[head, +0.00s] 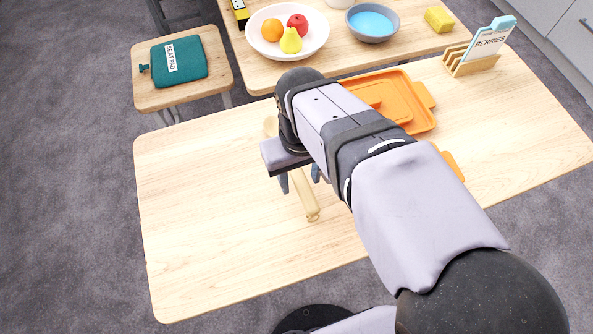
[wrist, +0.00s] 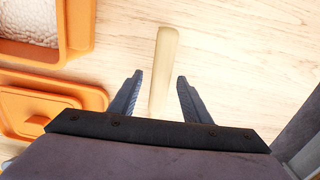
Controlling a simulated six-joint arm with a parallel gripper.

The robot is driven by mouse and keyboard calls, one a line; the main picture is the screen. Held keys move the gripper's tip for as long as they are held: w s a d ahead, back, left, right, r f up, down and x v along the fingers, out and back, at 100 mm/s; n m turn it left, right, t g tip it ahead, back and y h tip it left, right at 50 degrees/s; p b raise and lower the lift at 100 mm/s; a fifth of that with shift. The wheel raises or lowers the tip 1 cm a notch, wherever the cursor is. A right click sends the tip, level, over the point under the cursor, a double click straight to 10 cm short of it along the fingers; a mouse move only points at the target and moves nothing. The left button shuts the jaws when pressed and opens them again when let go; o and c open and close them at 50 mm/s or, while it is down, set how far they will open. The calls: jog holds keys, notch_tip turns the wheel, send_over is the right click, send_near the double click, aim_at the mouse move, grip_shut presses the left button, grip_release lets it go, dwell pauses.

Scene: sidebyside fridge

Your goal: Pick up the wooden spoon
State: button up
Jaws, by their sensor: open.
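The wooden spoon (head: 306,199) lies on the light wood table (head: 210,230). In the head view its handle end points toward the front, and its middle is hidden by my gripper. My gripper (head: 300,180) is over the spoon, pointing down, with its jaws open. In the wrist view the pale handle (wrist: 165,60) runs between the two spread fingertips of my gripper (wrist: 160,78), with a gap on each side. I cannot tell how far the fingertips are above the table.
An orange lid (head: 408,110) lies right of my gripper; an orange container (wrist: 75,30) with white contents shows in the wrist view. A card holder (head: 472,65) stands at the back right. Behind are a fruit plate (head: 262,45) and grey bowl (head: 373,36). The table's left side is clear.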

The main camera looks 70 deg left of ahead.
jog(key=shift+f, duration=0.1)
grip_shut()
notch_tip(320, 180, up, 10)
jog(key=shift+r, duration=0.1)
dwell(0.7)
jog(key=c, duration=0.8)
grip_release()
grip_shut()
